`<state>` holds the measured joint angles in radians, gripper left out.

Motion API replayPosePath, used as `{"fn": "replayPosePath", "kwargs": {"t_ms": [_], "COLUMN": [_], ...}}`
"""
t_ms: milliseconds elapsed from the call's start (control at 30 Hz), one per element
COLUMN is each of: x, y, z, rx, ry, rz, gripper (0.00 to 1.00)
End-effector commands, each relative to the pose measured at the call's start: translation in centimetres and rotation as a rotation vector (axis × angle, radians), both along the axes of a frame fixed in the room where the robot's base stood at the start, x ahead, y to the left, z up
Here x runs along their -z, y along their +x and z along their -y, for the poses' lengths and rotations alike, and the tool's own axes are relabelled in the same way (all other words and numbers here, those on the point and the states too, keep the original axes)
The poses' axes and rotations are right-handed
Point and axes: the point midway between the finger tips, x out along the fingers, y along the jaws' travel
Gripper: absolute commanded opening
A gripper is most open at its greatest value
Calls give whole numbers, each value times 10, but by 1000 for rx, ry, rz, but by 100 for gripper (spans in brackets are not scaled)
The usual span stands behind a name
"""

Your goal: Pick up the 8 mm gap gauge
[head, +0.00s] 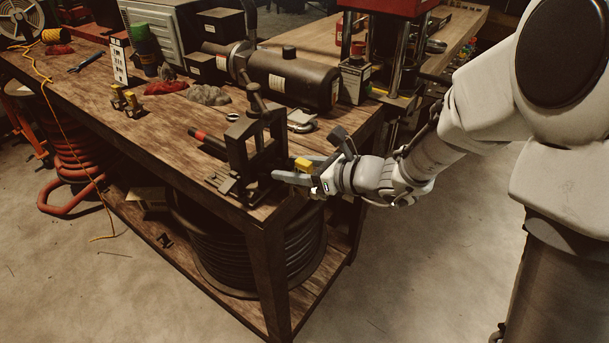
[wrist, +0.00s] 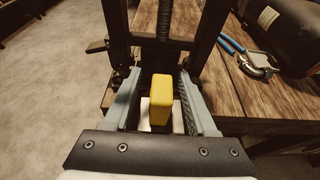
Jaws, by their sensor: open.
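A yellow-topped gauge (wrist: 162,98) with a pale block below it stands between my gripper's fingers in the wrist view. Its yellow top (head: 304,164) also shows in the head view. No size marking is readable on it. My gripper (head: 290,173) is open at the front right corner of the bench, close to the black hand crimper (head: 238,150). In the wrist view (wrist: 160,78) one finger is on each side of the gauge, with a visible gap on both sides.
The crimper's dark frame (wrist: 112,28) rises just ahead of my fingers. A dark cylindrical tank (head: 292,77), a metal fitting (head: 301,121) and grey rags (head: 208,95) lie behind it. The wooden bench (head: 165,125) is fairly clear left of the crimper.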

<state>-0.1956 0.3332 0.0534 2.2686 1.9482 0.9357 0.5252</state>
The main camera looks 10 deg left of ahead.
Motion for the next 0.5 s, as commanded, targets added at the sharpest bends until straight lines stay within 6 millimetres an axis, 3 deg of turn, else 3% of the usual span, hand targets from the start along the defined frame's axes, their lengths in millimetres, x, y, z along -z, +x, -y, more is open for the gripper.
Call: {"fn": "replayPosePath", "kwargs": {"t_ms": [200,500], "x": [0,0], "y": [0,0], "z": [-1,0], "rx": [0,0], "ry": [0,0], "rz": [0,-1], "gripper": [57,4]}}
